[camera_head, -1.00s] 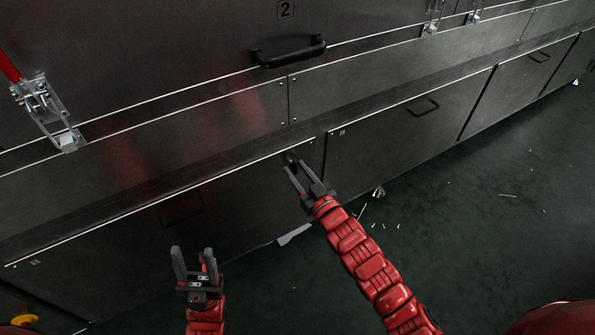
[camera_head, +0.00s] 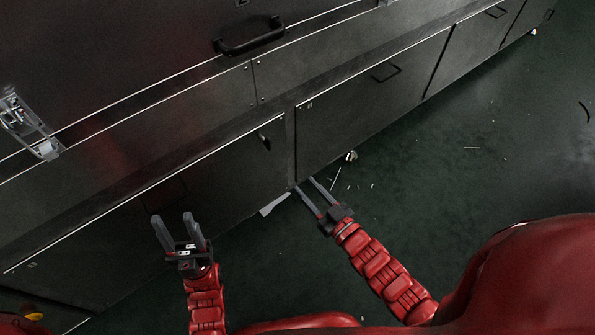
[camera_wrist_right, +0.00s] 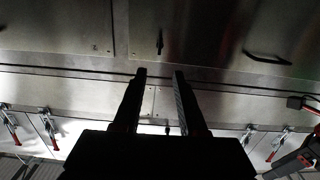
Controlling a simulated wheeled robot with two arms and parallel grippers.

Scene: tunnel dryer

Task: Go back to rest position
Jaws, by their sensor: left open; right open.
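My left gripper (camera_head: 171,217) is open and empty at the lower left of the head view, in front of the lower dryer panels. My right gripper (camera_head: 305,184) is open and empty at the lower middle, below and to the right of a small black latch (camera_head: 263,140). In the right wrist view its two dark fingers (camera_wrist_right: 160,72) stand apart with nothing between them. In that view the dryer's metal panels fill the background.
The grey dryer wall (camera_head: 350,75) runs diagonally across the head view, with a black handle (camera_head: 250,36) and a metal clamp (camera_head: 28,125). Dark green floor (camera_head: 450,165) lies open at the right, with small white scraps. My red body parts fill the bottom right.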

